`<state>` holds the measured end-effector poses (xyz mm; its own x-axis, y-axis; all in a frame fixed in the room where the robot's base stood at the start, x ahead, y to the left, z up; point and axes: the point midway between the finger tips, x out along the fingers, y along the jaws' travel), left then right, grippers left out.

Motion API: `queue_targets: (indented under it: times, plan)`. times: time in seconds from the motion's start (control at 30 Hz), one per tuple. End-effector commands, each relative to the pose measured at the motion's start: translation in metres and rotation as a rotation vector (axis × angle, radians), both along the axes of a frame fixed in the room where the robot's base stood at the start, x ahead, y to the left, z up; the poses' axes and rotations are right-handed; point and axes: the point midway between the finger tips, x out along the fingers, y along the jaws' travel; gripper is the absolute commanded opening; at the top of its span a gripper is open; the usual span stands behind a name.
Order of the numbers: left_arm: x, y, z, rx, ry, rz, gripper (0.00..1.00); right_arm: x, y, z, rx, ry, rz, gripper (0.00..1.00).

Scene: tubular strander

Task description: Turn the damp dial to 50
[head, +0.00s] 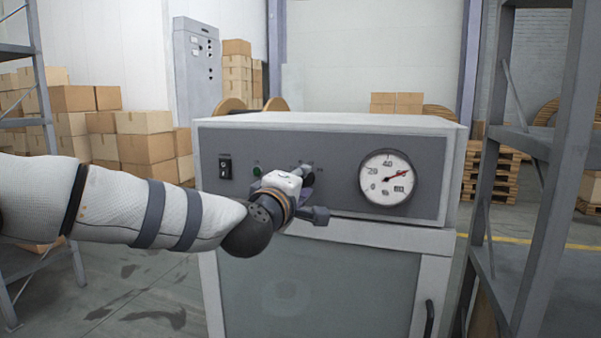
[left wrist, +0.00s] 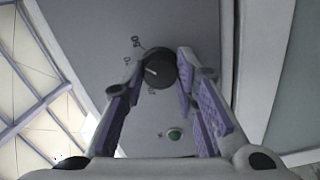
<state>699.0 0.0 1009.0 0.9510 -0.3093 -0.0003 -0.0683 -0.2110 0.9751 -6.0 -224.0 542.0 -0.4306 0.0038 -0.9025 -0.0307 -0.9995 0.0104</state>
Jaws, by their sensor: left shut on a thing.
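My right gripper is not in view.
A cabinet door with a dark handle (head: 429,320) is below. A grey metal rack (head: 545,170) stands close on the right.

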Motion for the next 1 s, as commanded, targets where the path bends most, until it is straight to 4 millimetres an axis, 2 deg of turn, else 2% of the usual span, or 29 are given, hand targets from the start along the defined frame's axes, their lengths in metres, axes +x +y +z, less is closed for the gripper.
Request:
queue_targets:
  times: [0.03, 0.4, 1.0]
  plan:
    - [-0.001, 0.0, 0.006, 0.035, -0.016, 0.001, 0.0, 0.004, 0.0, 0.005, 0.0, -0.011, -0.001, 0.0]
    - [0.0, 0.001, 0.003, 0.236, -0.08, 0.002, 0.0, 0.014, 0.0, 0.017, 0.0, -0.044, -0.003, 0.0]
    - [0.001, 0.001, 0.001, 0.302, -0.1, 0.004, 0.0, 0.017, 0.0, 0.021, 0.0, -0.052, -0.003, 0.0]
